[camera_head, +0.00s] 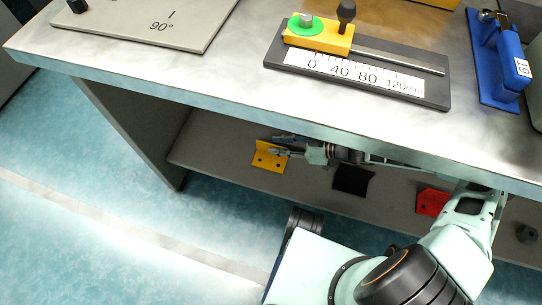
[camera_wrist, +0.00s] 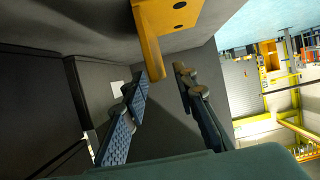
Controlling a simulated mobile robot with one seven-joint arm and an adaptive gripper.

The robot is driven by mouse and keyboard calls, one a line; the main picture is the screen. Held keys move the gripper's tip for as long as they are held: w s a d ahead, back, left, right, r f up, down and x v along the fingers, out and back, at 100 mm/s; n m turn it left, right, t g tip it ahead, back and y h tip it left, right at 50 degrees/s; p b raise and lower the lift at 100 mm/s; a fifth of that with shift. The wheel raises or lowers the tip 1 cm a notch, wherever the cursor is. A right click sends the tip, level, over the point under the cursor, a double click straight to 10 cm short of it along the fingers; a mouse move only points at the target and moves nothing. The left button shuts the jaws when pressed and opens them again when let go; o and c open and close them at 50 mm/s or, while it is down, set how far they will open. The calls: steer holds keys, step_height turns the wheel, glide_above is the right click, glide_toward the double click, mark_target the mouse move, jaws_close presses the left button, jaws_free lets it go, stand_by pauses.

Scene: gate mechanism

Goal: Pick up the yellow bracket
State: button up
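The yellow bracket (camera_head: 266,160) lies on the lower shelf under the table in the head view, with dark holes in its plate. My gripper (camera_head: 281,145) reaches in from the right at that shelf, with its fingertips at the bracket's right side. In the wrist view the bracket (camera_wrist: 166,22) comes in from the top, with one flange extending toward my fingers. My gripper (camera_wrist: 163,84) is open there, one finger on each side of the flange's end. The flange is close to the left finger; I cannot tell whether they touch.
A black piece (camera_head: 352,180) and a red piece (camera_head: 431,202) lie on the same shelf (camera_head: 215,152), right of my gripper. The tabletop (camera_head: 230,80) overhangs the shelf and carries a sliding scale fixture (camera_head: 434,92) and a blue device (camera_head: 497,60). A side panel (camera_head: 135,125) stands left.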

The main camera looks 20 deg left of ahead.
steer(key=x, duration=0.2)
steer(key=shift+a+f, duration=0.2)
steer(key=shift+a, duration=0.05)
jaws_close()
steer(key=shift+r, duration=0.1)
